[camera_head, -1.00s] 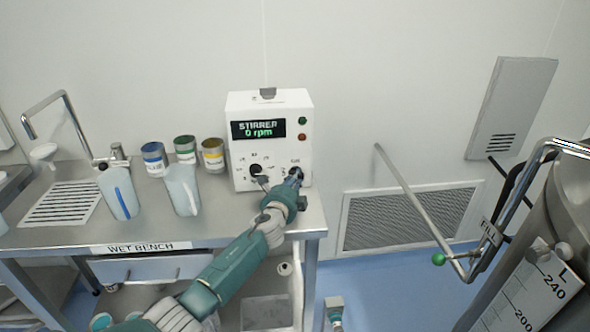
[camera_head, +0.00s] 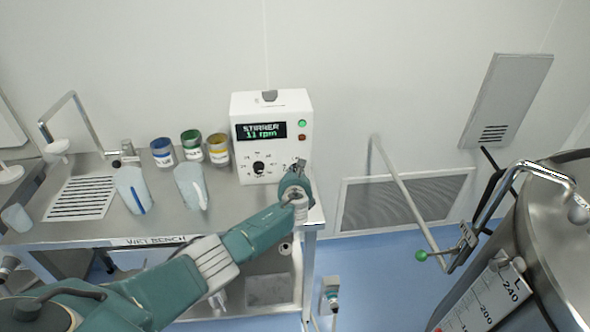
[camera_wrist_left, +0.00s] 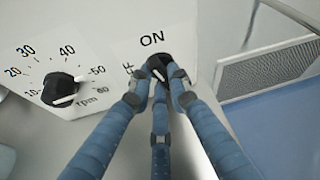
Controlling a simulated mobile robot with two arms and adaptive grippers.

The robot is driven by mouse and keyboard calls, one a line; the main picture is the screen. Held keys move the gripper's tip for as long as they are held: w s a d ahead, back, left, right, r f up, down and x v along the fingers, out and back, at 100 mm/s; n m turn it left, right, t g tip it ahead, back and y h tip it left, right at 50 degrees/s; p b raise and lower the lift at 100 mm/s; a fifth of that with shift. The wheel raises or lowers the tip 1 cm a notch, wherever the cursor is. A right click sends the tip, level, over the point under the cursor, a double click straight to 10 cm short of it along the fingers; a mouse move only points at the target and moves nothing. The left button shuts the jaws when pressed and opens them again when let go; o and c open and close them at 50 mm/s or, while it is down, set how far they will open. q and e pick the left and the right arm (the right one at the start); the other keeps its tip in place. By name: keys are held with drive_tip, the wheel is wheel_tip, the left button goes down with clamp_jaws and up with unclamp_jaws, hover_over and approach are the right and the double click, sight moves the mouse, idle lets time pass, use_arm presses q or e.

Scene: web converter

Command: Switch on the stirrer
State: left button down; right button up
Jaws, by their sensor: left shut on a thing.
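The white stirrer control box (camera_head: 271,105) stands on the wet bench. Its display (camera_head: 261,131) reads "STIRRER 11 rpm" and a green lamp (camera_head: 303,123) at its right is lit. My left gripper (camera_head: 296,166) is at the lower right of its front panel. In the left wrist view its blue fingers (camera_wrist_left: 160,80) are shut around the black on/off knob (camera_wrist_left: 159,67), just below the "ON" label. The rpm dial (camera_wrist_left: 60,90) sits to the left, free of the gripper; it also shows in the head view (camera_head: 258,168). My right gripper is not in view.
Three cans, blue (camera_head: 162,152), green (camera_head: 191,145) and yellow (camera_head: 218,150), and two jugs (camera_head: 131,190) (camera_head: 190,186) stand left of the box. A steel vessel (camera_head: 535,235) and a pipe with a green knob (camera_head: 421,256) are at the right.

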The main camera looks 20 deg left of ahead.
use_arm(q)
drive_tip(key=shift+m+g+y, duration=0.6)
drive_tip(key=shift+m+y, duration=0.1)
drive_tip(key=shift+m, duration=0.4)
drive_tip(key=c, duration=1.9)
unclamp_jaws()
drive_tip(key=shift+d, duration=0.1)
